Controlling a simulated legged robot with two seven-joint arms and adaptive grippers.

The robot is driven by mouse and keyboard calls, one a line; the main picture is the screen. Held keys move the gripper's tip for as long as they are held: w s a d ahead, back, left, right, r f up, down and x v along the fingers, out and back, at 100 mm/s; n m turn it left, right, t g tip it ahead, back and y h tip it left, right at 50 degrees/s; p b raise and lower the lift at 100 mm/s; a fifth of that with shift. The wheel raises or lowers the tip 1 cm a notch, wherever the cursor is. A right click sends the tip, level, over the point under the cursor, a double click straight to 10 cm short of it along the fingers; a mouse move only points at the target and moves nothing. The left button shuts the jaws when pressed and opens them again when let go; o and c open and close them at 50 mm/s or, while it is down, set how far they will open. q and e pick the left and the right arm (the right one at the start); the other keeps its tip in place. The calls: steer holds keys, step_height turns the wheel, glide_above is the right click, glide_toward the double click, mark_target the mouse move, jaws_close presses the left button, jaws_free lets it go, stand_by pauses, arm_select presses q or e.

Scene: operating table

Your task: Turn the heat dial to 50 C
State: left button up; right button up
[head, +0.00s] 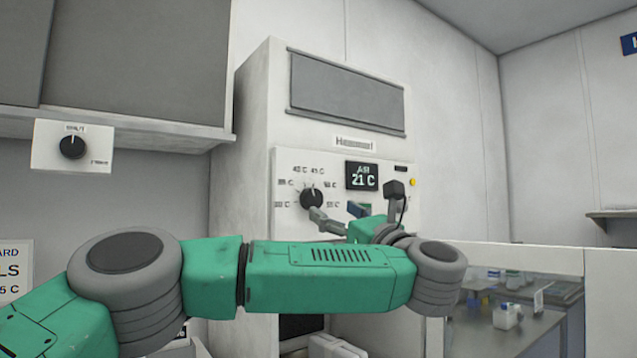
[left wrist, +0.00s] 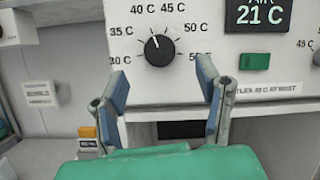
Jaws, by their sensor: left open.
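The heat dial is a black round knob (head: 311,197) with a white pointer on the white front panel of a tall cabinet. In the left wrist view the dial (left wrist: 159,50) has its pointer up and slightly left, roughly toward the 40 C mark; 50 C is at its upper right. A dark display (head: 362,176) reads 21 C; it also shows in the left wrist view (left wrist: 258,14). My left gripper (head: 338,215) is open and empty in front of the panel. In the left wrist view its blue-padded fingers (left wrist: 162,80) stand apart below the dial, not gripping it.
A second black dial (head: 72,146) is on a white plate at the left. A green button (left wrist: 254,61) is right of the heat dial, under the display. A yellow light (head: 412,182) is on the panel's right. A glass-fronted bench (head: 520,262) stands at the lower right.

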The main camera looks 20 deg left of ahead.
mark_target(315, 199)
arm_select(q)
steer(key=x, duration=0.6)
steer(key=shift+w+a+p, duration=0.15)
steer(key=shift+a+p, duration=0.1)
steer(key=shift+p, duration=0.1)
steer(key=c, duration=1.2)
